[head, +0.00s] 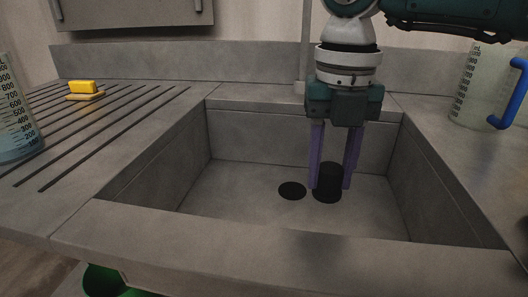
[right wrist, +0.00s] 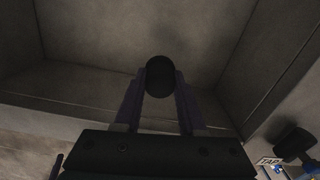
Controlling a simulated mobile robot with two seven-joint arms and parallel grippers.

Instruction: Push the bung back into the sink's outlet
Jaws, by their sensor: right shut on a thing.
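The sink (head: 240,190) is a grey rectangular basin set in the counter. Its outlet (head: 292,190) shows as a dark round hole in the basin floor. The bung (head: 328,178) is a black cylinder, upright, just right of the outlet. My right gripper (head: 332,186) reaches down into the sink, its purple fingers shut on the bung. In the right wrist view the bung (right wrist: 160,76) sits between the two fingertips (right wrist: 160,88). I cannot tell whether the bung's underside touches the floor. The outlet does not show clearly in the wrist view. My left gripper is not in view.
A yellow sponge (head: 82,87) lies on the grooved drainer at left. A measuring jug (head: 14,115) stands at the left edge; another jug with a blue handle (head: 480,88) stands at right. A green bucket (head: 104,281) shows below the counter. The basin is otherwise clear.

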